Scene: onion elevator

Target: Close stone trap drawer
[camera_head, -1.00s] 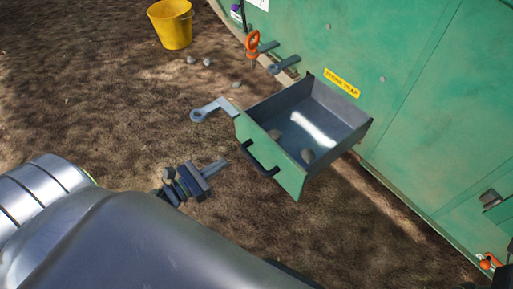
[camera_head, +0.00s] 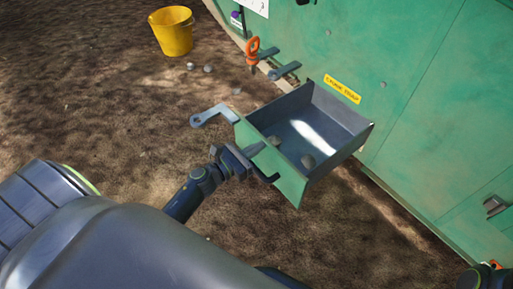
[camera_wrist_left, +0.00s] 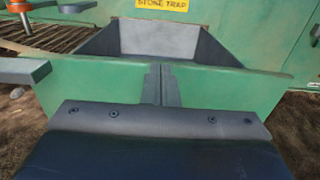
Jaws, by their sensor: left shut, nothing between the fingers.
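The stone trap drawer (camera_head: 292,186) stands pulled out of the green machine wall, below the yellow STONE TRAP label (camera_head: 342,89). It has a green front, grey metal inner walls and two stones inside; a grey latch lever (camera_head: 213,115) sticks out from its left side. My left gripper (camera_head: 258,149) is shut and empty, with its fingertips at the drawer's front face by the dark handle. In the left wrist view the closed fingers (camera_wrist_left: 160,85) are in front of the green front (camera_wrist_left: 220,88); whether they touch it I cannot tell. My right gripper is not clearly visible.
An orange-handled pin (camera_head: 252,46) and grey levers are on the machine (camera_head: 430,95) left of the drawer. A yellow bucket (camera_head: 172,31) stands on the ground at the back left, with several loose stones (camera_head: 207,69) near it.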

